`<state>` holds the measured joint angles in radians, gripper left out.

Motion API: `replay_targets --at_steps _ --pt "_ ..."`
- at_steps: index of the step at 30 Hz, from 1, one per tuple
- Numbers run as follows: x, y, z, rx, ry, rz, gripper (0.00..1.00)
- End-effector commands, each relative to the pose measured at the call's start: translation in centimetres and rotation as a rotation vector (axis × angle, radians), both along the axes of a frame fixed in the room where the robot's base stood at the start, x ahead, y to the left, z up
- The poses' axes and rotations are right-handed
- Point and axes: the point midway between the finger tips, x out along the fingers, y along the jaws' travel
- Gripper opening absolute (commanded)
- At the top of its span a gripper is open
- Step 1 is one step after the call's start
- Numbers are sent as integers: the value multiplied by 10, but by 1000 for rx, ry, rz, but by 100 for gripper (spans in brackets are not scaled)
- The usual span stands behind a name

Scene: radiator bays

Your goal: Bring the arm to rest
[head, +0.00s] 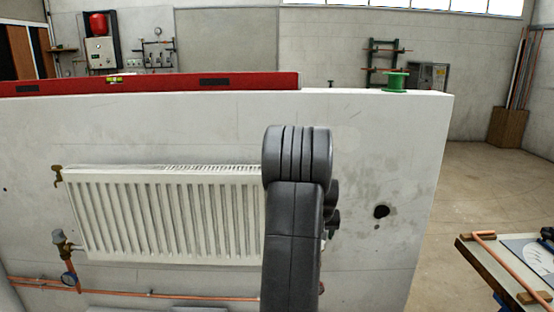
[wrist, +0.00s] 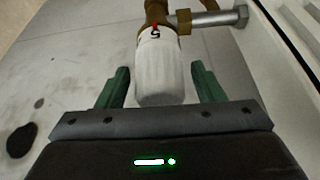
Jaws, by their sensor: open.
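In the wrist view my gripper (wrist: 160,75) is open, with one green finger on each side of a white thermostatic valve head (wrist: 160,75). Gaps show between the head and both fingers, so they look apart from it. The head carries a "5" and a red mark and sits on a brass valve body (wrist: 156,12). In the head view my dark grey arm (head: 293,235) stands upright in front of the right end of the white radiator (head: 165,215). It hides the gripper's fingers and most of the valve there.
The radiator hangs on a pale wall panel (head: 400,150) with a dark hole (head: 381,211). A red spirit level (head: 150,83) and a green spool (head: 396,81) rest on its top. A copper pipe (head: 180,297) runs below. A workbench (head: 510,270) stands at the right; floor between is clear.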

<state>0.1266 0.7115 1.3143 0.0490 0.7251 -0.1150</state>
Motion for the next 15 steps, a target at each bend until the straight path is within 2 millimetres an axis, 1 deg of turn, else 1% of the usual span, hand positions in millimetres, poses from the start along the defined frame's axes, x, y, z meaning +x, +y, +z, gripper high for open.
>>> replay_targets --at_steps 15 --pt "0 -1 -1 -1 -1 -264 62"
